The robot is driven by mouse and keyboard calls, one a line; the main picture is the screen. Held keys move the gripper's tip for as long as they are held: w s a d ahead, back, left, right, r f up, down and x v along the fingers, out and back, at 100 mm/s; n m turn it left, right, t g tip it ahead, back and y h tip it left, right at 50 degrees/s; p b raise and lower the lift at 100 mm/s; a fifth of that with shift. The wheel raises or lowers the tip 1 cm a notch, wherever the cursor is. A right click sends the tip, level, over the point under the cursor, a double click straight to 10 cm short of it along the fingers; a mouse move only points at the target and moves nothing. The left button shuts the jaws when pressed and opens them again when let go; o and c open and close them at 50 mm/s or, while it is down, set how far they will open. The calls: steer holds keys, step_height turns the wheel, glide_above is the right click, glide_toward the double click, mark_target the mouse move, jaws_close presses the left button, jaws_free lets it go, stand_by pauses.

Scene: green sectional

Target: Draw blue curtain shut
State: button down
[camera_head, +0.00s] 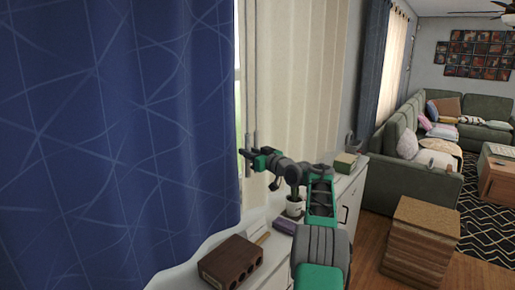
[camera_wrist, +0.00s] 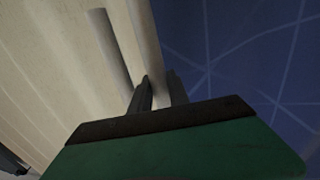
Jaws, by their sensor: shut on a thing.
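The blue curtain (camera_head: 110,130), patterned with thin pale lines, fills the left of the head view and the right of the wrist view (camera_wrist: 245,50). A cream curtain (camera_head: 300,80) hangs to its right; a narrow bright gap shows between them. Two thin grey upright rods (camera_head: 247,141) stand near the blue curtain's right edge. My gripper (camera_head: 245,156) is at the lower end of these rods. In the wrist view, its dark fingers (camera_wrist: 158,90) are shut on the nearer-to-blue grey rod (camera_wrist: 147,40); the other rod (camera_wrist: 110,50) stands free to the left.
A white cabinet (camera_head: 350,205) runs below the window, bearing a brown brick-like block (camera_head: 231,262), a purple item (camera_head: 285,226) and a small pot (camera_head: 294,207). A green sectional (camera_head: 409,177) and a brown cube stool (camera_head: 421,240) stand to the right.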

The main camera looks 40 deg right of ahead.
steer(key=shift+d+r, duration=0.1)
steer(key=shift+r, duration=0.15)
steer(key=c, duration=1.6)
jaws_free()
steer(key=shift+o, duration=0.6)
steer(key=shift+w+d+f, duration=0.1)
steer(key=shift+d+f, duration=0.05)
steer(key=shift+o, duration=1.1)
steer(key=shift+f, duration=0.1)
